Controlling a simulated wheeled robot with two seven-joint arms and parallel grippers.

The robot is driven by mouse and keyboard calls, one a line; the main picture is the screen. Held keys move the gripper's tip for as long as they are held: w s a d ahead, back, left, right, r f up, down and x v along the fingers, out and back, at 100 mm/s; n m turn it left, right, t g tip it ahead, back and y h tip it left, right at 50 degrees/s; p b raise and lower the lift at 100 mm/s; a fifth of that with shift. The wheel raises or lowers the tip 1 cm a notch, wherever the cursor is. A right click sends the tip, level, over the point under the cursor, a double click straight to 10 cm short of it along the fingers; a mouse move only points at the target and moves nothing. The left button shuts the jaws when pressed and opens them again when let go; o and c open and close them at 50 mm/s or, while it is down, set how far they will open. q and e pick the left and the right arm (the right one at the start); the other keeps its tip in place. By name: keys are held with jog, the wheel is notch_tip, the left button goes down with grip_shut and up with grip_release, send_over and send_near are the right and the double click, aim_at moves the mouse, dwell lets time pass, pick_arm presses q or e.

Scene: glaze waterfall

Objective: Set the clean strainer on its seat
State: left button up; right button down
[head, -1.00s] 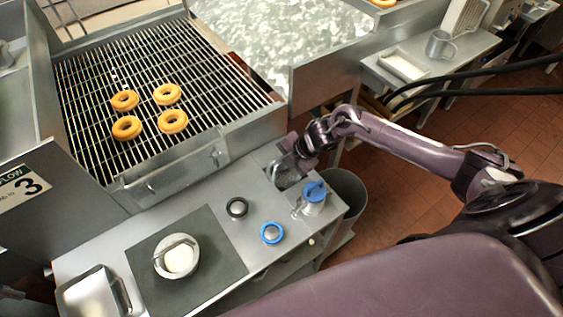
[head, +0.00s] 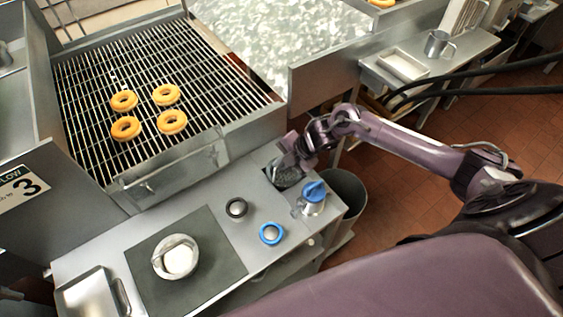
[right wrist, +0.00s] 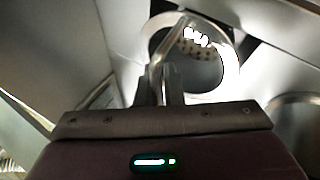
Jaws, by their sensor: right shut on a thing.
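My right gripper (right wrist: 162,88) is shut on a thin metal bar that looks like the handle of the strainer (right wrist: 232,72). In the right wrist view the strainer shows as a pale round rim with a perforated, partly glaring inside. In the head view my right gripper (head: 292,160) is at the right end of the steel counter, pointing down, with a grey meshlike part (head: 284,174) just below it. The arm partly hides this spot. I cannot tell which opening is the seat, or whether the strainer touches it. My left gripper is out of view.
A blue-capped metal fitting (head: 314,193) stands close right of the gripper. A black-ringed piece (head: 237,208) and a blue-ringed piece (head: 271,233) lie on the counter (head: 215,190). A white-filled bowl (head: 178,260) stands on a dark mat (head: 225,265). A rack (head: 200,90) holds several doughnuts.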

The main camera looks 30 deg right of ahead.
jog(key=shift+f+b, duration=0.35)
jog(key=shift+f, duration=0.1)
jog(key=c, duration=1.5)
grip_release()
jog(key=shift+r, duration=0.1)
jog(key=s+d+r+p, duration=0.1)
jog(key=r+p, duration=0.1)
jog(key=r, duration=0.3)
jog(key=s+d+r+p, duration=0.1)
jog(key=r+p, duration=0.2)
jog(key=r, duration=0.3)
jog(key=s+d+r+p, duration=0.1)
jog(key=r+p, duration=0.1)
jog(key=r, duration=0.3)
jog(key=shift+d+r, duration=0.1)
jog(key=shift+r, duration=0.05)
